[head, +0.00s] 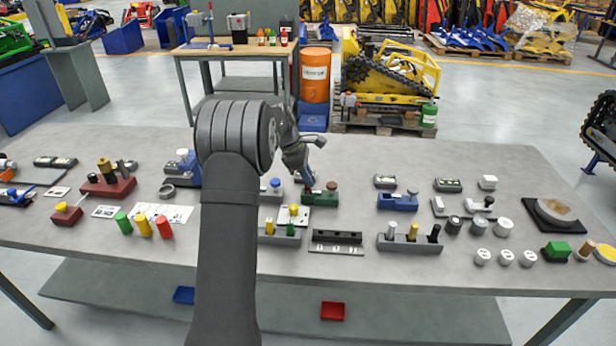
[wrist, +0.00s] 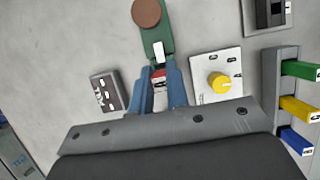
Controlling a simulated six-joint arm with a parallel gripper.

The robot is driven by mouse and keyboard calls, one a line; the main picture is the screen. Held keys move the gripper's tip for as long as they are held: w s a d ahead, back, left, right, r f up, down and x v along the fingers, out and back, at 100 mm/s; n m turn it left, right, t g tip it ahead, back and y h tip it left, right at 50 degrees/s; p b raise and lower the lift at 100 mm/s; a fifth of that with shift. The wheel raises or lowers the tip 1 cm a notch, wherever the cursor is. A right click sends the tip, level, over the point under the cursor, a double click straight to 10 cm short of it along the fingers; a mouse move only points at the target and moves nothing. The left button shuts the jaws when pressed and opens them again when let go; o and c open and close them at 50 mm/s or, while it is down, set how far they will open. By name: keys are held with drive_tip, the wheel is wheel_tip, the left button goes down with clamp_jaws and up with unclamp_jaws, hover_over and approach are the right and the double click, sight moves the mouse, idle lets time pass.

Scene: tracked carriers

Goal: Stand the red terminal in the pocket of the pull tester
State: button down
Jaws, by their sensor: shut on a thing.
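My gripper (wrist: 159,73) is shut on the red terminal (wrist: 158,76), a small red piece that shows between its blue fingers in the wrist view. The green pull tester (wrist: 150,35), with a round brown knob (wrist: 146,12) at its far end, lies just beyond the fingertips. A pale tab (wrist: 158,50) lies over its near end, and I cannot tell whether it belongs to the terminal. In the head view my gripper (head: 308,186) is at the left end of the pull tester (head: 322,198). The fingers hide the terminal there, and the pocket is not clearly visible.
A white plate with a yellow knob (wrist: 219,84) is close on the right. A grey block (wrist: 270,85) with green, yellow and blue pegs stands farther right. A small grey slotted block (wrist: 107,92) is on the left. A blue device (head: 397,203) stands right of the tester.

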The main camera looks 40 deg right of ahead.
drive_tip(key=shift+f, duration=0.25)
idle(0.4)
drive_tip(key=c, duration=0.8)
unclamp_jaws()
drive_tip(key=shift+c, duration=0.2)
drive_tip(key=shift+r, duration=0.15)
drive_tip(key=shift+r, duration=3.4)
drive_tip(key=shift+f, duration=3.55)
